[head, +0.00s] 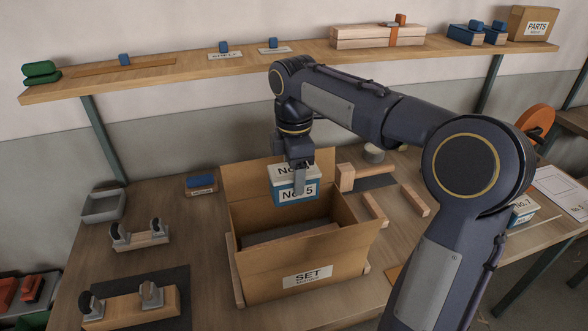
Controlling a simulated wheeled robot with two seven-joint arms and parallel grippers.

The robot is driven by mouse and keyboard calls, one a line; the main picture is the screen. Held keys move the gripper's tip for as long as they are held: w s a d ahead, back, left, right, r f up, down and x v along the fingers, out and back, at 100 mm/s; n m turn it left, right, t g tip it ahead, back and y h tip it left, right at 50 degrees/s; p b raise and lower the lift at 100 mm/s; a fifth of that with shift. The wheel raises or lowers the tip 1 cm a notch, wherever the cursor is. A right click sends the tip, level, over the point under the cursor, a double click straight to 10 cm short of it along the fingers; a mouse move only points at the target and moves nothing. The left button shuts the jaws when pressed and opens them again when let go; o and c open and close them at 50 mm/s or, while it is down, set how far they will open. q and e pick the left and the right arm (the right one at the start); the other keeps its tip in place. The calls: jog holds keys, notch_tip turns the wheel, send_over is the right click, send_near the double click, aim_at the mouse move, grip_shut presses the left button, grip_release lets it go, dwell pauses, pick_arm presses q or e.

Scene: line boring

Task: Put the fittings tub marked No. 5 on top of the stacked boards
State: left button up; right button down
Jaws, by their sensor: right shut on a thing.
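The fittings tub marked No. 5 (283,192) is a small blue tub with white No. 5 labels. My right gripper (299,178) is shut on it from above. The tub is in front of the back part of an open cardboard box marked SET (300,279); it looks held at about rim height, its exact depth unclear. The stacked boards (355,37) lie on the wall shelf, pale wood with an orange strap and a small block on top. My left gripper is out of view.
The wall shelf (165,72) also carries blue-handled pieces, green pieces (40,72) and a PARTS box (532,23). Wooden pieces (385,178) lie right of the SET box. A tub marked No. 7 (522,210) is partly behind my right arm. Clamps and a grey tray (103,206) are left.

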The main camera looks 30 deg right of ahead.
jog(key=shift+f+b, duration=4.3)
jog(key=shift+f, duration=2.65)
jog(key=shift+f+b, duration=0.45)
jog(key=shift+f, duration=0.3)
jog(key=shift+f+b, duration=0.3)
jog(key=shift+f, duration=0.3)
jog(key=shift+c, duration=2.1)
grip_release()
notch_tip(320, 180, up, 8)
jog(key=shift+f+p, duration=0.1)
jog(key=shift+p, duration=0.4)
